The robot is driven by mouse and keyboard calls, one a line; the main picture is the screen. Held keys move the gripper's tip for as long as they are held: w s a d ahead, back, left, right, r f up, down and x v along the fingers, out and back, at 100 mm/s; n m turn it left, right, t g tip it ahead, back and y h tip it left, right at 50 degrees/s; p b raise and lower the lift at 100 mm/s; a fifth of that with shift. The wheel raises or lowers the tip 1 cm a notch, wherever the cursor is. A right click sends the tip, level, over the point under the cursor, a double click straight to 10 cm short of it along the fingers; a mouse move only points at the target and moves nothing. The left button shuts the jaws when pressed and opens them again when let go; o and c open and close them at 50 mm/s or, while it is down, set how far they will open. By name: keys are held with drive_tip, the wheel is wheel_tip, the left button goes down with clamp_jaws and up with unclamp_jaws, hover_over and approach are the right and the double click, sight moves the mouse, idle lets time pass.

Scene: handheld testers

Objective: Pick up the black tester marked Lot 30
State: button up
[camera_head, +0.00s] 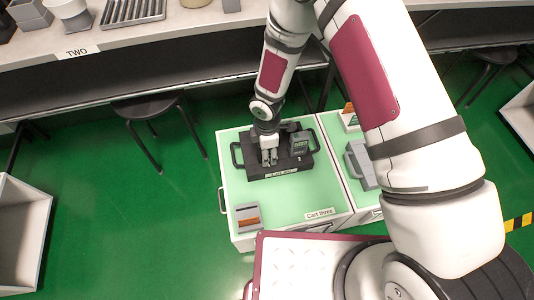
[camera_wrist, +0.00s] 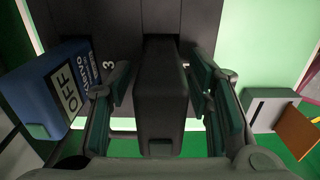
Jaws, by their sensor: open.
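A black tester (camera_wrist: 160,95) stands upright in the middle of the wrist view, between the fingers of my gripper (camera_wrist: 162,84). The fingers are open, one on each side of it, with narrow gaps. No Lot 30 mark is readable on it.
The tray lies on a pale green cart top (camera_head: 285,205) marked Cart three. A grey box with an orange part (camera_head: 247,217) sits at its front left corner. Another cart with a grey case (camera_head: 362,164) adjoins on the right. The cart's front middle is clear.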

clamp_jaws()
drive_tip(key=shift+r, duration=0.15)
